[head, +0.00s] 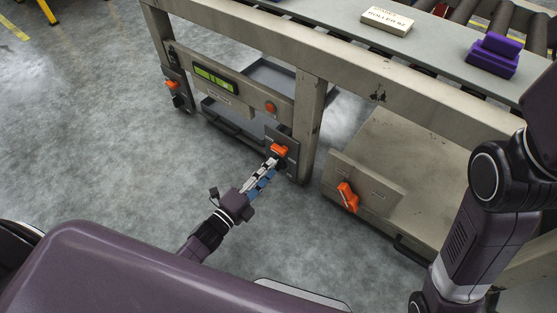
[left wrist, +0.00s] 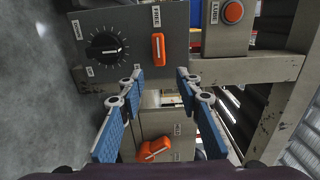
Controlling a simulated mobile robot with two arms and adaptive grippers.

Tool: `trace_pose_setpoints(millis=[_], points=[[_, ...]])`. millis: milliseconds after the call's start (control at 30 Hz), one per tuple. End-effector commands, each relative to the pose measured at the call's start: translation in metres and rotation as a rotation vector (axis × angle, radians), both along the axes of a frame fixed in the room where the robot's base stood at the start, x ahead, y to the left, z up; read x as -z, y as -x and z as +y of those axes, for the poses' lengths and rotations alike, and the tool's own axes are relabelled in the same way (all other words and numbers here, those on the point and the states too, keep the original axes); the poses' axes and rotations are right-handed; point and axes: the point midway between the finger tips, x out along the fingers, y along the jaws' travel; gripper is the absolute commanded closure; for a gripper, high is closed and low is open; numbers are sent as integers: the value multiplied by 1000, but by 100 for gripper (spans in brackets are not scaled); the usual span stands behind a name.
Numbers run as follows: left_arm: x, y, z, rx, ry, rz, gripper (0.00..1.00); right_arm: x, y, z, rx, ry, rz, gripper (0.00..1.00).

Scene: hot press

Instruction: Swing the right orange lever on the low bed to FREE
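An orange lever (head: 278,150) sits on a grey control box on the middle leg of the frame. In the left wrist view this lever (left wrist: 158,49) stands upright in the picture beside a black dial (left wrist: 105,48). My left gripper (head: 271,163) is close in front of that box; its blue-padded fingers (left wrist: 160,74) are spread with nothing between them. I cannot tell whether they touch the box. Another orange lever (head: 347,197) is tilted on the panel of the low bed to the right; it also shows low in the left wrist view (left wrist: 155,148). My right gripper is out of view.
A third orange lever (head: 171,85) is on the left leg. Between the legs are a green display (head: 215,78) and a red button (head: 270,107). A cream box (head: 387,20) and purple blocks (head: 493,56) lie on the upper surface. The floor at left is clear.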

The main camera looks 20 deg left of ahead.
Motion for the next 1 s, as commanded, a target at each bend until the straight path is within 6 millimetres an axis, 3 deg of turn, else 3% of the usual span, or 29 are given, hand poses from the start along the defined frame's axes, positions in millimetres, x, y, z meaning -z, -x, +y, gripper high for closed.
trace_pose_setpoints(millis=[100, 300, 1000], points=[[1, 23, 8, 1, 0, 2, 68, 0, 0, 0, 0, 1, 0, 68], [0, 44, 15, 1, 0, 1, 68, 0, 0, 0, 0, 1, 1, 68], [0, 48, 17, 2, 1, 0, 68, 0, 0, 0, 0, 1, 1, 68]])
